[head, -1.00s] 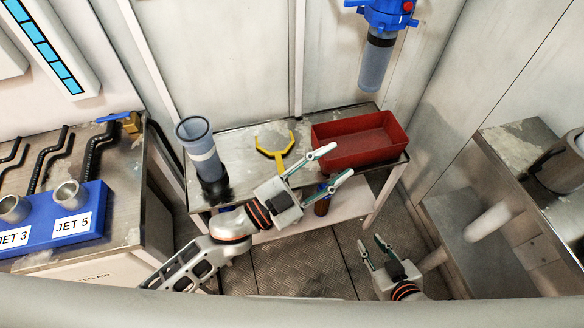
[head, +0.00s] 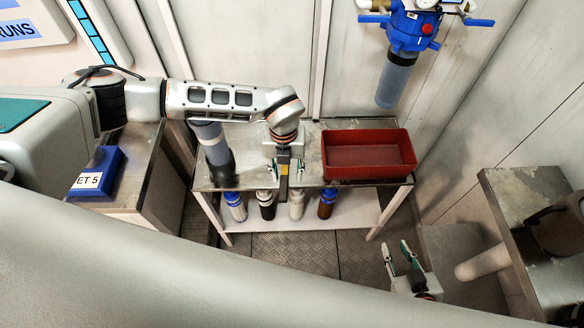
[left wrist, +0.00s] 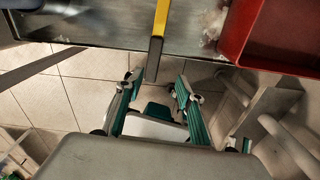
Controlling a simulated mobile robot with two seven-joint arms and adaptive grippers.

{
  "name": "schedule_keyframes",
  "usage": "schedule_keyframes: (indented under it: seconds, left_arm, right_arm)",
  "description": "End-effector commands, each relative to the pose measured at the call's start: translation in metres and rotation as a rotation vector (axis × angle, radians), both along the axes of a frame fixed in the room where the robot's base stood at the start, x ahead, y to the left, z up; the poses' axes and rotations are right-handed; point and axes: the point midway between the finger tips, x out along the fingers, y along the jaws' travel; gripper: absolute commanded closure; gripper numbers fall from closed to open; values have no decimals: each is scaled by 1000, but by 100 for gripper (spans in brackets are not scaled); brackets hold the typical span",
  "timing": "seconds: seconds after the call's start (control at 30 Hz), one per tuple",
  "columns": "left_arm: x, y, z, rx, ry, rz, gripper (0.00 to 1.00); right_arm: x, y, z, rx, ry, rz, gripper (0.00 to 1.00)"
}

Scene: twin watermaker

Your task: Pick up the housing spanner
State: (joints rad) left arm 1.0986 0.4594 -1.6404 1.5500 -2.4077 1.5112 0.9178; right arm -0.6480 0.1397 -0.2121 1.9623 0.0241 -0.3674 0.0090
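The housing spanner (head: 284,170) lies on the metal bench, its yellow handle with a dark end pointing toward the front edge. My left arm hides its forked head in the head view. The left wrist view shows the yellow handle (left wrist: 161,18) overhanging the bench edge, its dark end close to the gap between my fingers. My left gripper (head: 286,171) is open over the handle, one finger on each side; its fingers also show in the left wrist view (left wrist: 158,82). Contact is not visible. My right gripper (head: 397,249) is open and empty, low in front of the bench.
A red tray (head: 368,174) sits right of the spanner. A clear-and-black cylinder (head: 214,148) stands at its left. Several bottles (head: 267,205) stand on the lower shelf. A blue filter unit (head: 412,35) hangs on the wall. Another bench (head: 520,205) is at right.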

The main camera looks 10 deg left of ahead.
Motion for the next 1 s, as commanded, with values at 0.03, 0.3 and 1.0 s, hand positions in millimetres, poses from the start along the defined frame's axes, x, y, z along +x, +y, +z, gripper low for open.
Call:
schedule_keyframes:
  seconds: [0.03, 0.3, 1.0]
  left_arm:
    - [6, 9, 1, 26, -14, 8, 62]
    - [8, 13, -22, 40, -20, 13, 62]
    - [5, 14, -76, 35, -21, 10, 62]
  right_arm:
    - [0, 0, 0, 0, 0, 0, 74]
    - [0, 0, 0, 1, 1, 0, 74]
    - [-1, 1, 3, 1, 1, 0, 74]
